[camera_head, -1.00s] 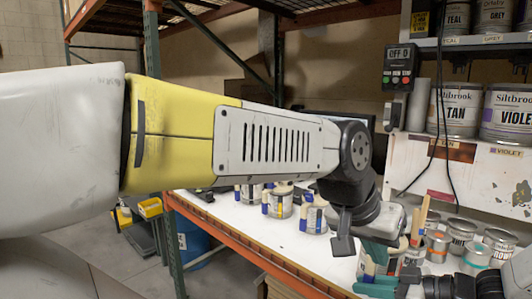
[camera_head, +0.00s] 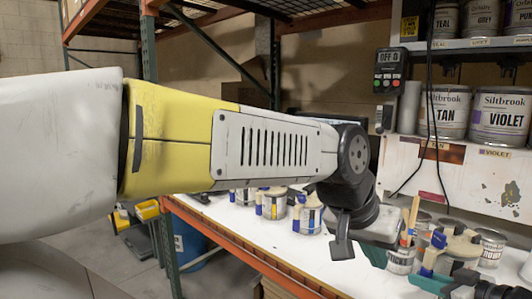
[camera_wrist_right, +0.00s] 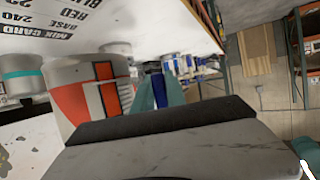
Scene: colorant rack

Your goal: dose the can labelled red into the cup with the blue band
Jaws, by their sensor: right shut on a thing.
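My right gripper (camera_head: 436,265) is at the lower right of the head view, with teal fingers shut on the blue handle (camera_head: 437,241) of a tan-topped can (camera_head: 461,246). In the right wrist view a white can with a red-orange label patch (camera_wrist_right: 88,103) stands close beside the teal fingers (camera_wrist_right: 158,92); I take it as the held red can. The can's name is not readable. My left gripper (camera_head: 379,256) is partly hidden behind its wrist; its opening does not show. I cannot make out a blue-banded cup.
Several blue-handled cans (camera_head: 272,205) stand on the white bench (camera_head: 270,235). A container with upright sticks (camera_head: 400,262) and several small tins (camera_head: 491,246) are near the held can. A box reading OFF 0 (camera_head: 389,57) hangs by the can shelf (camera_head: 470,42). Printed text (camera_wrist_right: 75,10) shows in the wrist view.

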